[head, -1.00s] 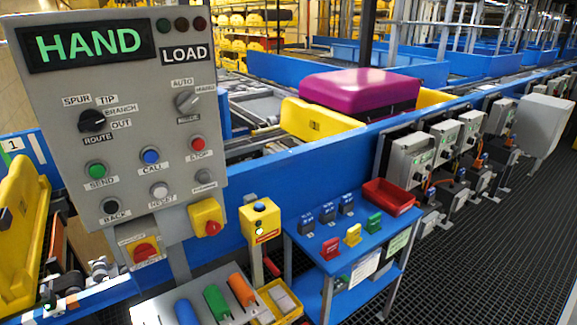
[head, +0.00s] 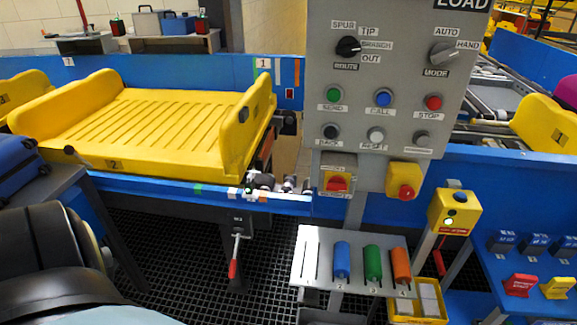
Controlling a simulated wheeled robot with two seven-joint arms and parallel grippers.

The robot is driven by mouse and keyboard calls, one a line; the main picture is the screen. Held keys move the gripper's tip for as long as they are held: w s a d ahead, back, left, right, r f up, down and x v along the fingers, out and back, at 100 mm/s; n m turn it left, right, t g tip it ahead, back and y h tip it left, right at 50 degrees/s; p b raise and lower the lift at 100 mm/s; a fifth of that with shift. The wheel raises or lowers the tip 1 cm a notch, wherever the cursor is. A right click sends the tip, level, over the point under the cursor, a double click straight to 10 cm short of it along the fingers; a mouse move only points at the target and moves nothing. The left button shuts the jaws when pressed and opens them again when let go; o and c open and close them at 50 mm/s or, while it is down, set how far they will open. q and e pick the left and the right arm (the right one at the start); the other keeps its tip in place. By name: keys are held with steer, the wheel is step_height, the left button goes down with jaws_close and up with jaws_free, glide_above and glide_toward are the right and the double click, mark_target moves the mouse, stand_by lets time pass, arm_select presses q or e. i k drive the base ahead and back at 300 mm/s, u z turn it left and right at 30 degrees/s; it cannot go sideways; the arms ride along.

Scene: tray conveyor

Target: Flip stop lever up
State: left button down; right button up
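A lever with a red handle (head: 233,268) hangs from a dark bracket (head: 237,222) below the blue conveyor rail, left of the control panel. Its handle points down. The small label on the bracket is too small to read surely, so I cannot confirm that this is the stop lever. A yellow tray (head: 150,125) rests on the conveyor above and left of the lever.
The grey control panel (head: 390,100) stands right of the lever. A slotted metal shelf (head: 318,262) with blue, green and orange cylinders sits below it. A blue case (head: 12,168) lies at the left edge. Dark grating floor is open around the lever.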

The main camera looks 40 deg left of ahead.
mark_target(239, 230)
steer(key=u, duration=1.95)
